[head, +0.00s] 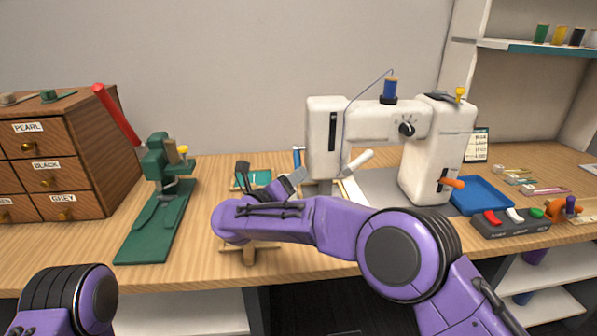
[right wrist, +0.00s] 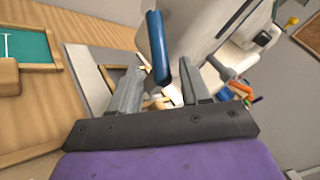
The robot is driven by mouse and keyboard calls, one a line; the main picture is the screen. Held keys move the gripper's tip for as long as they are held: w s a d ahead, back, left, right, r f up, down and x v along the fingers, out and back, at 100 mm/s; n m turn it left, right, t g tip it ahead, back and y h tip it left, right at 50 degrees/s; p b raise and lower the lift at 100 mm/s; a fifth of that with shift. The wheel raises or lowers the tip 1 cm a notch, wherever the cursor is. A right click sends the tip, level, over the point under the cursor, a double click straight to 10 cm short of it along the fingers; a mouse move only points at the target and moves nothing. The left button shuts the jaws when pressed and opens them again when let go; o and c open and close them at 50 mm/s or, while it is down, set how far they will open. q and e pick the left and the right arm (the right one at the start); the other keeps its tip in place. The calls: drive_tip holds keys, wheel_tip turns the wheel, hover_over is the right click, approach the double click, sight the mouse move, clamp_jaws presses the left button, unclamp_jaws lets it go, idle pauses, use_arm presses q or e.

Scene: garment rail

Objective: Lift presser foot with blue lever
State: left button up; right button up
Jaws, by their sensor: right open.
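The white sewing machine (head: 325,140) stands on the wooden table. The blue lever (head: 297,158) sticks up at the left side of its head. It also shows in the right wrist view as a blue bar (right wrist: 157,48), its lower end near the gap between my fingertips. My right gripper (head: 268,177) is open, just left of the lever; it also shows in the right wrist view (right wrist: 162,75). I cannot tell whether a finger touches the lever. The presser foot cannot be made out clearly. My left gripper is out of view; only part of that arm shows.
A green press (head: 155,215) with a red handle and a drawer cabinet (head: 60,160) stand on the left. A blue tray (head: 482,195) and a box with coloured switches (head: 510,222) lie on the right. A white-handled part (head: 358,160) juts beside the machine's head.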

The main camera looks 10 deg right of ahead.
drive_tip(key=shift+w+d+r, duration=0.1)
drive_tip(key=shift+w+d, duration=0.4)
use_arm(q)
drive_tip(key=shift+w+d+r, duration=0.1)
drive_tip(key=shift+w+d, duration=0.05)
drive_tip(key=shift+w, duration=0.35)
use_arm(e)
drive_tip(key=shift+a, duration=0.1)
drive_tip(key=shift+c, duration=0.3)
clamp_jaws()
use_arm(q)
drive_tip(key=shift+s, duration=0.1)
use_arm(e)
drive_tip(key=shift+r, duration=0.1)
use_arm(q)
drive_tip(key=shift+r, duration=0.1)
